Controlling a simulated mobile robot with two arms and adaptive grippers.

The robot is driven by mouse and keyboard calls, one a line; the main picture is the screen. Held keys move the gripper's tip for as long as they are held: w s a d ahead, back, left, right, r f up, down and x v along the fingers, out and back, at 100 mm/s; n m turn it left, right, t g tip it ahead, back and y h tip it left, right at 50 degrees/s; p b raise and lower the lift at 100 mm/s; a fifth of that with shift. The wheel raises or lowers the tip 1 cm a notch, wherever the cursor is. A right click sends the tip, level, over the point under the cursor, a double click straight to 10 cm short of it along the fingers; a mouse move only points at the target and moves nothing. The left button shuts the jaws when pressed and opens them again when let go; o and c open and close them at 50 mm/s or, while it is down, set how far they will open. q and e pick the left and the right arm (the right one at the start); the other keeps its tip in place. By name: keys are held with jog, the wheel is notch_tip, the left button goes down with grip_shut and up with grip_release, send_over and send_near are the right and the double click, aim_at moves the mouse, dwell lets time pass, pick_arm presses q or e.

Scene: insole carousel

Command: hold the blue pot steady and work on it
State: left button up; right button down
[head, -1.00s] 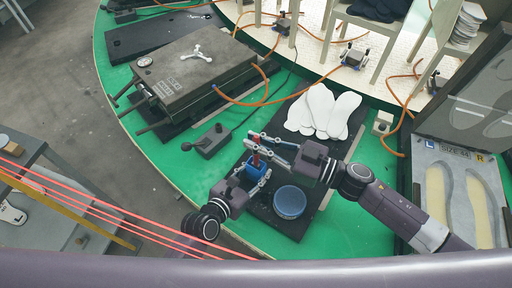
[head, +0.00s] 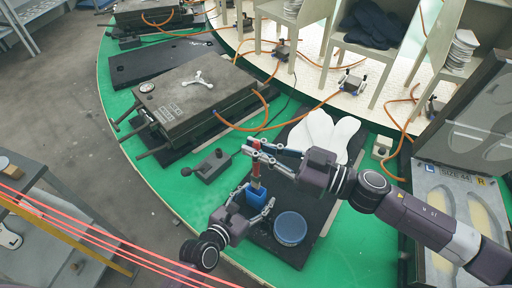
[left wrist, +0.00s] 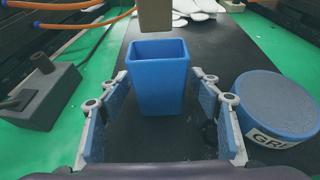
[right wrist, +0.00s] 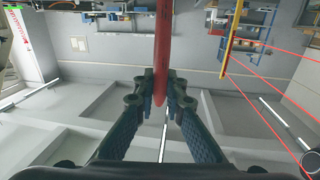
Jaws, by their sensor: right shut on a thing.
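The blue pot (left wrist: 158,85) is a square, open-topped cup standing upright on the black mat (left wrist: 150,143). It also shows in the head view (head: 256,199). My left gripper (left wrist: 160,92) is open, with one finger on each side of the pot; small gaps show between fingers and pot. My right gripper (head: 255,153) is shut on a red-handled tool (right wrist: 162,50), held upright above the pot. Its pale brown block-like end (left wrist: 155,14) shows above the pot's far rim in the left wrist view. The pot's inside bottom is hidden.
A round blue tin (head: 291,229) with a grey lid and a partly visible label stands right of the pot. White insoles (head: 322,135) lie behind, on the mat. A grey lever box (head: 207,166) is at the left. Orange hoses (head: 300,124) cross the green surface.

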pick_arm(q)
jog(key=v, duration=1.2)
